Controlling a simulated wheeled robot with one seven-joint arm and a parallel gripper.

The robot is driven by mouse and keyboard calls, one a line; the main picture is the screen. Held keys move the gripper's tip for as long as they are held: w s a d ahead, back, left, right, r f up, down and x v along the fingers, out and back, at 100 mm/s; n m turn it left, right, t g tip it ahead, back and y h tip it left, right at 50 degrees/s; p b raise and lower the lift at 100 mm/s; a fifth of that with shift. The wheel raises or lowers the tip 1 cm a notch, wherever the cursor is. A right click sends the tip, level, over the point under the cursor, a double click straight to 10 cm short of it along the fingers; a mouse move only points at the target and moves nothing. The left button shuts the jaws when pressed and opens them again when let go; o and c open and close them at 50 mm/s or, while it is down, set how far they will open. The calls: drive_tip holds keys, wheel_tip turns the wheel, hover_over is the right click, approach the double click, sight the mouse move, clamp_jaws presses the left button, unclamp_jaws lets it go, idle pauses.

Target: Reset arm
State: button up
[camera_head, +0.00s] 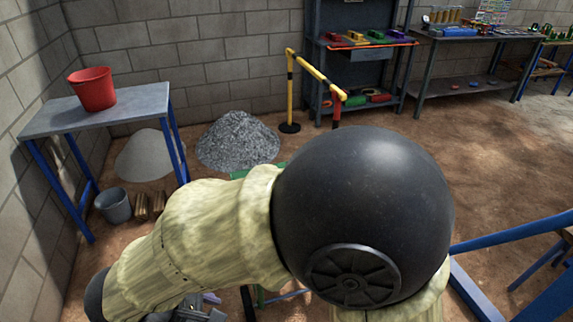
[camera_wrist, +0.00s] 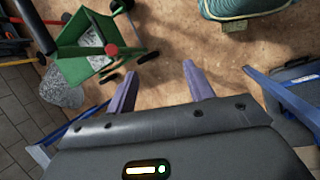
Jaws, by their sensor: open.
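My gripper (camera_wrist: 160,70) shows in the wrist view with its two purple fingers spread wide apart. Nothing is between them but bare brown floor beyond. In the head view my arm bends across the lower middle and covers much of the floor. Only small grey and purple bits of the gripper (camera_head: 205,302) show below it at the bottom edge. A green hopper (camera_wrist: 78,72) with grey gravel inside and red round parts stands left of the fingers in the wrist view, apart from them.
A red bucket (camera_head: 93,88) stands on a blue-legged table (camera_head: 140,102) at left, with a grey bucket (camera_head: 113,205) below. A gravel heap (camera_head: 238,140), yellow barrier (camera_head: 318,75) and tool shelves (camera_head: 372,55) stand behind. Blue bars (camera_head: 515,232) are at right. Open floor (camera_head: 500,150) lies at right.

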drive_tip(key=w+d+f+m+y, duration=0.1)
drive_tip(key=w+d+m, duration=0.4)
drive_tip(key=d, duration=0.5)
drive_tip(key=w+d+f+m+y, duration=0.1)
drive_tip(key=w+d+m, duration=0.1)
drive_tip(key=d+m, duration=0.65)
drive_tip(key=w+d+f+m+y, duration=0.15)
drive_tip(key=w+d+m, duration=0.3)
drive_tip(key=d, duration=0.65)
wheel_tip(320, 180, up, 19)
drive_tip(key=p, duration=1.8)
drive_tip(key=shift+s+a+g+p, duration=0.2)
drive_tip(key=shift+a+g+p, duration=0.1)
drive_tip(key=shift+p, duration=0.1)
